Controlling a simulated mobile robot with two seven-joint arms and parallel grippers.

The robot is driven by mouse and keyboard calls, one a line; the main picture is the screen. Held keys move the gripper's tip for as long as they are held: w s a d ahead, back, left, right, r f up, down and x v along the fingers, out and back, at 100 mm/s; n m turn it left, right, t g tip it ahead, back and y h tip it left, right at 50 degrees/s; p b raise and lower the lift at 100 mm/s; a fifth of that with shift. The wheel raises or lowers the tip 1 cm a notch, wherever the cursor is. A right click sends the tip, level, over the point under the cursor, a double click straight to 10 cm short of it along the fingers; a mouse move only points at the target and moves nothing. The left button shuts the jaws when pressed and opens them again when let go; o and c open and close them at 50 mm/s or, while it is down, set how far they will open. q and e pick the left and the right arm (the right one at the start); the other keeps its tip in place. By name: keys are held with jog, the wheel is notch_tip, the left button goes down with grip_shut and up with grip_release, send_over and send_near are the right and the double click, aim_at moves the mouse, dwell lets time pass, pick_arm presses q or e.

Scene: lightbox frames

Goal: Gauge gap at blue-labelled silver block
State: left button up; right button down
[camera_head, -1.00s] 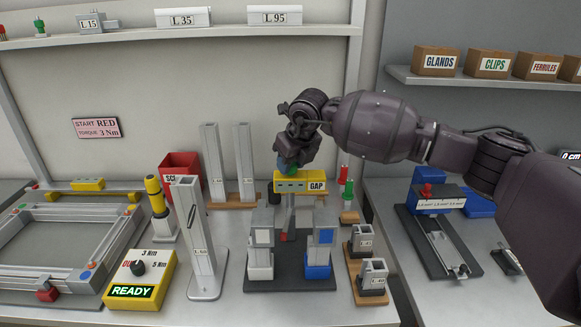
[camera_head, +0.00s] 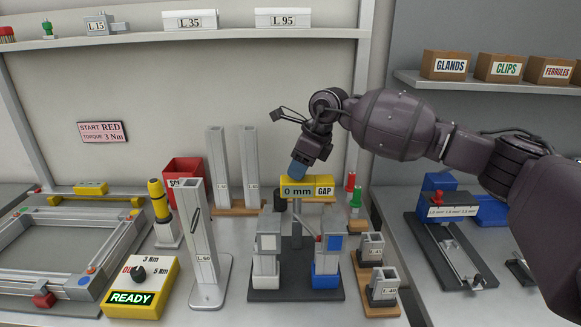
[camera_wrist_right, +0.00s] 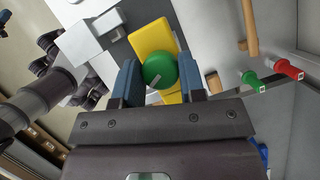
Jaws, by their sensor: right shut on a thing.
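The silver block with the blue label (camera_head: 335,243) stands upright on a blue foot at the right of a dark fixture base (camera_head: 295,283). A silver block with a white label (camera_head: 267,243) stands at its left, with a gap between them. Behind them is a yellow GAP gauge (camera_head: 325,191) on a post, its display reading "0 mm". My right gripper (camera_head: 298,171) is at the gauge's top. In the right wrist view its blue fingers are shut around a green round knob (camera_wrist_right: 158,70) in front of the yellow body (camera_wrist_right: 152,38). My left gripper is not in view.
Tall silver posts (camera_head: 203,240) stand left of the fixture, and small silver blocks (camera_head: 383,284) sit on a wooden rack at its right. Red (camera_head: 350,181) and green (camera_head: 355,197) plugs stand right of the gauge. A yellow READY box (camera_head: 146,285) is at front left.

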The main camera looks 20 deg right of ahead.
jog(key=shift+r, duration=0.1)
dwell(0.4)
jog(key=c, duration=0.7)
grip_release()
jog(key=shift+v, duration=5.35)
jog(key=shift+d, duration=0.1)
